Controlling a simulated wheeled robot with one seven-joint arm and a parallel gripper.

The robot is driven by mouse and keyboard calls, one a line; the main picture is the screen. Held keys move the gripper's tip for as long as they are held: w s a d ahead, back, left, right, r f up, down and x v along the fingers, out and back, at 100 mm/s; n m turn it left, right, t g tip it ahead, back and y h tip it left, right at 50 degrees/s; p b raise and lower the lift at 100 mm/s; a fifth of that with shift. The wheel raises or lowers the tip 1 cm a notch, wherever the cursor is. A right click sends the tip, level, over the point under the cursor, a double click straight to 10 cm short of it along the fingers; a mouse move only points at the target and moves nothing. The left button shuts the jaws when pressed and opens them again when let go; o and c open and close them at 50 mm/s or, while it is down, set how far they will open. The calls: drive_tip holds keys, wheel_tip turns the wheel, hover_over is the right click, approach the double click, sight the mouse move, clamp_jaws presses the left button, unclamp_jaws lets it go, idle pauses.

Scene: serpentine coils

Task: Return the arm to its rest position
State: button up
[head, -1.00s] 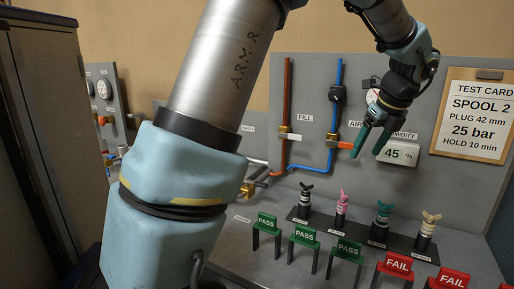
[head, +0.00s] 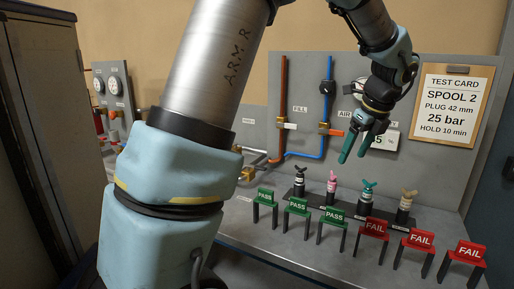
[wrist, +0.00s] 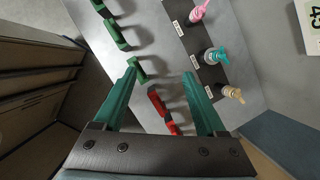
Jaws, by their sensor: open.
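My gripper (head: 361,147) hangs at the end of my arm, in front of the grey panel, above the bench and the row of plugs. Its two green fingers are spread apart with nothing between them. In the wrist view the open fingers (wrist: 162,82) point down over the bench, with the red FAIL stands and one green stand showing between and beyond them. My arm's large link fills the left middle of the head view and hides part of the panel and bench.
The grey bench (head: 345,262) carries green PASS stands (head: 297,207), red FAIL stands (head: 418,239) and several coloured plugs in a dark rack (head: 346,208). Pipes with valves (head: 325,128) and a test card (head: 455,105) are on the back panel. A dark cabinet (head: 45,130) stands at left.

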drive_tip(key=s+a+f+n+b, duration=0.3)
drive_tip(key=a+f+n, duration=0.3)
drive_tip(key=a+n, duration=0.4)
drive_tip(key=s+a+f+n+g+h+b, duration=0.1)
drive_tip(key=s+a+f+n+b, duration=0.2)
drive_tip(key=a+f+n, duration=0.4)
drive_tip(key=s+a+f+n+g+b, duration=0.1)
drive_tip(key=s+a+f+n+b, duration=0.2)
drive_tip(key=a+f+n, duration=0.4)
drive_tip(key=a+n, duration=0.5)
drive_tip(key=a, duration=0.2)
drive_tip(key=shift+s+a+n+h, duration=0.2)
drive_tip(key=shift+s+n+h, duration=0.1)
drive_tip(key=shift+s, duration=0.05)
drive_tip(key=shift+f, duration=0.1)
